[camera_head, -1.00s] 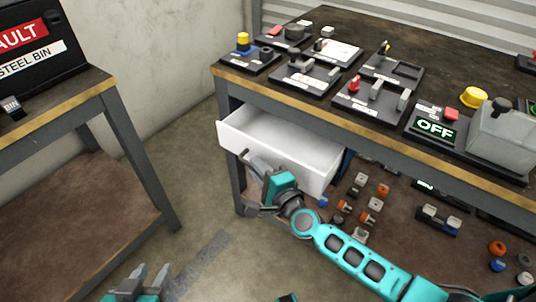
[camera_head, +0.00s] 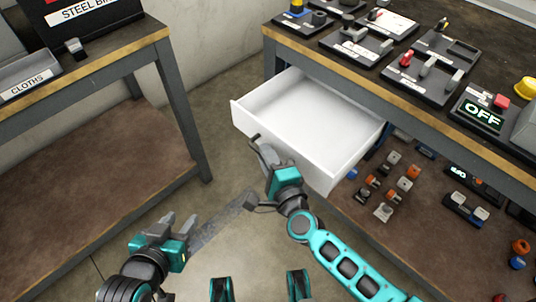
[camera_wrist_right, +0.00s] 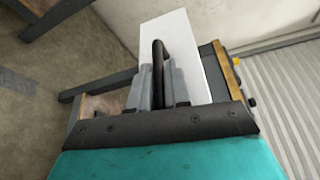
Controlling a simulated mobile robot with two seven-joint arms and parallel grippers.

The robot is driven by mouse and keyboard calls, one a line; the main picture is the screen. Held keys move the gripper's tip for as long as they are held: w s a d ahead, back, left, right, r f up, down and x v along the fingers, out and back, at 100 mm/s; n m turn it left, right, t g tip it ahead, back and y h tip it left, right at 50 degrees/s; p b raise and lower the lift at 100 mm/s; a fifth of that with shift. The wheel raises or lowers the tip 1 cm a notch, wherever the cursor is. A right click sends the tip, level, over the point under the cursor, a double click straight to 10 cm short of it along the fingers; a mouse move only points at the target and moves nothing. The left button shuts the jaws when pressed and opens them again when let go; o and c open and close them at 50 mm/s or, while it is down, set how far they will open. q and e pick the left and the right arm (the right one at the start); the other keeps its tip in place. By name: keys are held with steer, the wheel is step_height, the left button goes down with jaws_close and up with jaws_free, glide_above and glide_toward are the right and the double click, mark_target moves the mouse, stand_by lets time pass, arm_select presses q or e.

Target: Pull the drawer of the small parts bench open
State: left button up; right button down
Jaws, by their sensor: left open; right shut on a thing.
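The white drawer (camera_head: 300,118) of the small parts bench (camera_head: 400,118) stands pulled well out, and its inside looks empty. My right gripper (camera_head: 262,158) is at the drawer's front, shut on the dark drawer handle (camera_head: 255,143). In the right wrist view the handle (camera_wrist_right: 158,62) stands between the grey fingers, with the white drawer front (camera_wrist_right: 192,45) behind it. My left gripper (camera_head: 180,226) is open and empty, low over the floor at the left, apart from the drawer.
Several panels with switches and an OFF sign (camera_head: 483,114) stand on the bench top. Several small parts (camera_head: 390,185) lie on the shelf below. Another bench with a cloths bin (camera_head: 28,78) is at the left. Floor between the benches is clear.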

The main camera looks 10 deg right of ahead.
steer(key=c, duration=1.2)
jaws_free()
steer(key=shift+o, duration=0.2)
steer(key=shift+s+d, duration=0.1)
steer(key=v, duration=0.7)
steer(key=shift+p, duration=0.45)
steer(key=shift+s, duration=0.15)
steer(key=shift+s+d, duration=0.1)
